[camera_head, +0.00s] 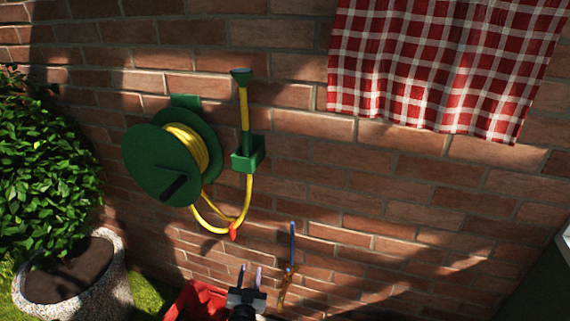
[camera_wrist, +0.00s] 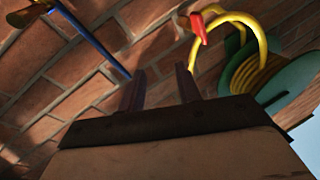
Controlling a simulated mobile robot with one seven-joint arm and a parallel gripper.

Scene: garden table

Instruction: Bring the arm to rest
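My gripper (camera_head: 250,274) is low in the middle of the head view, with its fingers pointing up in the picture. In the wrist view its two dark fingers (camera_wrist: 160,88) stand apart with nothing between them, so it is open and empty. It is in front of the brick wall and does not visibly touch anything. The lower part of my arm is cut off by the bottom edge of the head view.
A green hose reel (camera_head: 158,172) with yellow hose hangs on the wall, up and left. A blue rod (camera_head: 292,243) with an orange-brown part is just right of my gripper. A red container (camera_head: 198,300), a potted bush (camera_head: 45,170) and a checked cloth (camera_head: 440,65) also show.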

